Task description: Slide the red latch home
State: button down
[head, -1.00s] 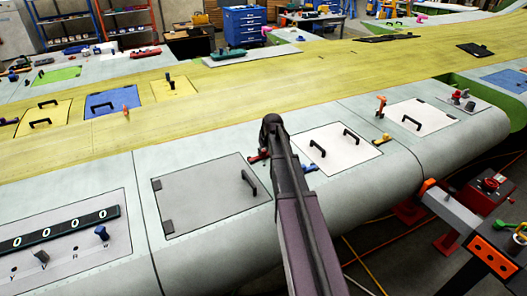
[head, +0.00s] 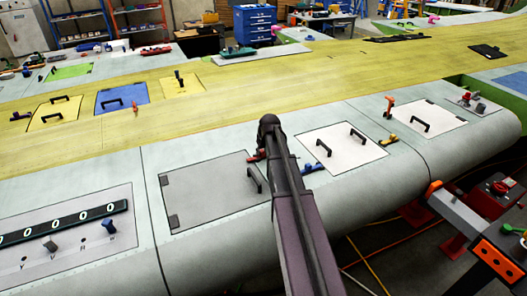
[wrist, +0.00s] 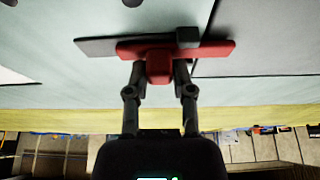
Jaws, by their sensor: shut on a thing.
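The red latch (wrist: 215,50) lies across the middle of the wrist view, with a raised red knob (wrist: 160,62). My gripper (wrist: 160,76) is shut on this knob, a finger on each side. A dark grey strip (wrist: 95,45) and a black block (wrist: 187,37) lie along the latch's far side. The latch's right end crosses the dark edge line of a grey panel there. In the head view, the red latch (head: 254,156) shows at the grey panel's (head: 205,190) upper right corner. My arm hides the rest of the latch and my fingers.
The grey panel has a black handle (head: 254,179) near my arm. An orange-and-black fixture (head: 497,259) stands at the lower right.

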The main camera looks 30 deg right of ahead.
jog(key=shift+c, duration=2.4)
grip_release()
jog(key=shift+a, duration=0.45)
jog(key=shift+d, duration=0.2)
